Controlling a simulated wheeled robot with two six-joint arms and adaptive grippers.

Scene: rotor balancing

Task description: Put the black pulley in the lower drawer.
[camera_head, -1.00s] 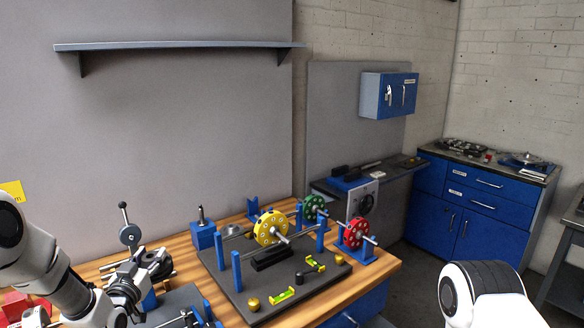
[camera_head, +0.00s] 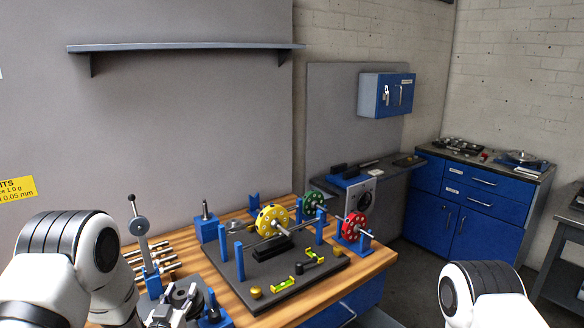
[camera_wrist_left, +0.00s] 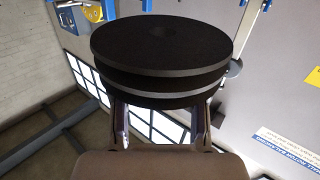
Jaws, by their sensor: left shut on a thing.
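The black pulley (camera_wrist_left: 160,45) is a dark grooved disc that fills the upper middle of the left wrist view. My left gripper (camera_wrist_left: 158,112) is shut on it, its two fingers at the pulley's near side. In the head view the pulley (camera_head: 180,295) shows at the lower left, with my left gripper (camera_head: 166,314) just beside it and partly cut off by the frame edge. A blue cabinet (camera_head: 432,212) at the right has two stacked drawers, the lower one (camera_head: 482,202) with a bar handle. My right gripper is out of view.
A wooden bench (camera_head: 375,264) holds a dark base plate (camera_head: 318,275) with blue posts and a yellow wheel (camera_head: 272,219). A red wheel (camera_head: 355,226) stands at its right end. A blue drawer front (camera_head: 362,299) shows under the bench. Floor shows between bench and cabinet.

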